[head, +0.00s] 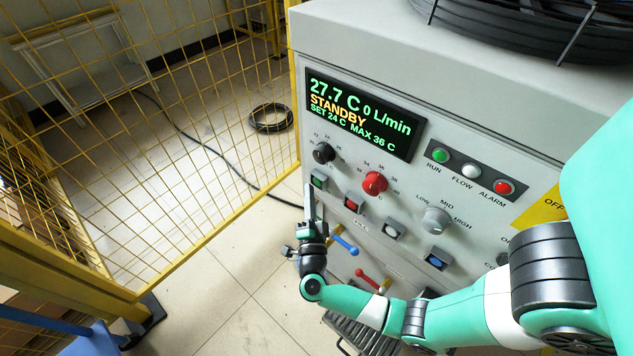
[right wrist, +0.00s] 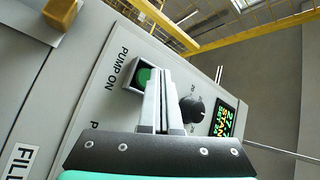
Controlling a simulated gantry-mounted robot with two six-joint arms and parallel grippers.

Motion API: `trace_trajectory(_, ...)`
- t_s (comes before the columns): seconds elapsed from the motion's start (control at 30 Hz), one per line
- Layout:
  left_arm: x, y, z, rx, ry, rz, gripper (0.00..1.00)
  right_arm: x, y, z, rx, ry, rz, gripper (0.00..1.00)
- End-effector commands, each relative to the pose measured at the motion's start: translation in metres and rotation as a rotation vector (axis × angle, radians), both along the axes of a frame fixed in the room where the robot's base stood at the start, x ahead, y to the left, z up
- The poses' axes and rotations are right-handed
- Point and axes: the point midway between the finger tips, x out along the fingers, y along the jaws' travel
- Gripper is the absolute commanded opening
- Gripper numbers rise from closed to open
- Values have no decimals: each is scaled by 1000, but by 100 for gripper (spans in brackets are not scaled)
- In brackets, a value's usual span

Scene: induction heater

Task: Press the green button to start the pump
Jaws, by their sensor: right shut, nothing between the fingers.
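The green button (head: 319,180) sits in a square grey housing at the left of the machine's front panel, below the black knob. In the right wrist view the green button (right wrist: 143,76) is beside the label PUMP ON. My right gripper (head: 308,188) is shut and empty, its fingers pointing up just left of the button in the head view. In the right wrist view the fingertips (right wrist: 163,62) overlap the button's edge; I cannot tell whether they touch it. The display (head: 362,115) reads STANDBY, 27.7 C and 0 L/min. My left gripper is not in view.
A red button (head: 354,202), a white button (head: 394,229) and a blue button (head: 437,258) follow along the panel. A black knob (head: 324,153) and a red knob (head: 374,183) sit above. Blue and red valve handles are below. A yellow mesh fence (head: 190,130) stands at the left.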

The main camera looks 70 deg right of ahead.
Motion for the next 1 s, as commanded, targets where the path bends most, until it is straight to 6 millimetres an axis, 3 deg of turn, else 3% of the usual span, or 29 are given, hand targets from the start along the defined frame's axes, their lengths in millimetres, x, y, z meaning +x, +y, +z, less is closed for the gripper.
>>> trace_trajectory(1.0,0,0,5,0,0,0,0,-5,-12,0,0,1,0,0)
